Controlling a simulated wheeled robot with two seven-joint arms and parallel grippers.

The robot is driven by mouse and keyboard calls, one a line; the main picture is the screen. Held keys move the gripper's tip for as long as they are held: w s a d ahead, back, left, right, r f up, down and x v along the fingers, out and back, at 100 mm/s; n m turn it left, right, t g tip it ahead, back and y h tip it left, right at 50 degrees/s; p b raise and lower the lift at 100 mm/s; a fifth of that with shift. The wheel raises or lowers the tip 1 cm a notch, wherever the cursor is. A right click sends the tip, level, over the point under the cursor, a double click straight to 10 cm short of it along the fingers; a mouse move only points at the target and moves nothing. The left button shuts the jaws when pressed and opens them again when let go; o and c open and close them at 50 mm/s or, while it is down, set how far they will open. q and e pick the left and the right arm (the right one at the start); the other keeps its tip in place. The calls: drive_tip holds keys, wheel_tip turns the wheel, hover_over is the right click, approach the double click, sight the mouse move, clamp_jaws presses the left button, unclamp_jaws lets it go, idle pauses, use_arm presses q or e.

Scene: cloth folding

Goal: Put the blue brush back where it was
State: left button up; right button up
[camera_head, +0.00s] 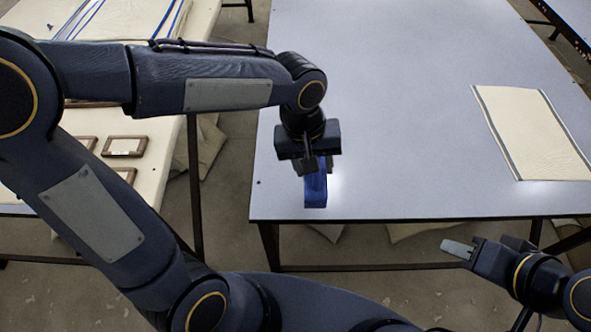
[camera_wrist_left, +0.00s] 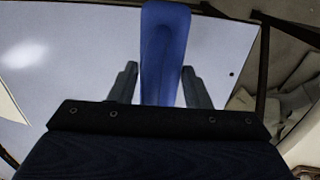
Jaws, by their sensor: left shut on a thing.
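The blue brush (camera_head: 315,190) is near the front left of the grey table (camera_head: 400,120). My left gripper (camera_head: 312,165) points down and is shut on the brush. In the left wrist view, the brush (camera_wrist_left: 165,50) stands between the two fingers of my left gripper (camera_wrist_left: 160,88). I cannot tell whether the brush touches the tabletop. My right gripper (camera_head: 460,249) is empty, low in front of the table's front edge; its finger spread is not clear.
A cream cloth with dark edge stripes (camera_head: 530,130) lies flat on the table's right side. A second table at left holds striped cloth (camera_head: 125,20) and small wooden frames (camera_head: 124,146), partly behind my left arm. The grey table's middle is clear.

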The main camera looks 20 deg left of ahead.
use_arm(q)
drive_tip(key=shift+w+a+f+b, duration=0.2)
drive_tip(key=shift+w+a+f, duration=0.45)
drive_tip(key=shift+f, duration=0.9)
drive_tip(key=shift+w+a+f+b, duration=0.2)
drive_tip(key=shift+w+a+f, duration=0.45)
drive_tip(key=shift+f, duration=0.85)
drive_tip(key=shift+w+a+f+b, duration=0.2)
drive_tip(key=shift+w+a+f, duration=0.45)
drive_tip(key=shift+f, duration=0.9)
drive_tip(key=shift+s+a, duration=0.15)
drive_tip(key=shift+f, duration=0.15)
drive_tip(key=o, duration=0.9)
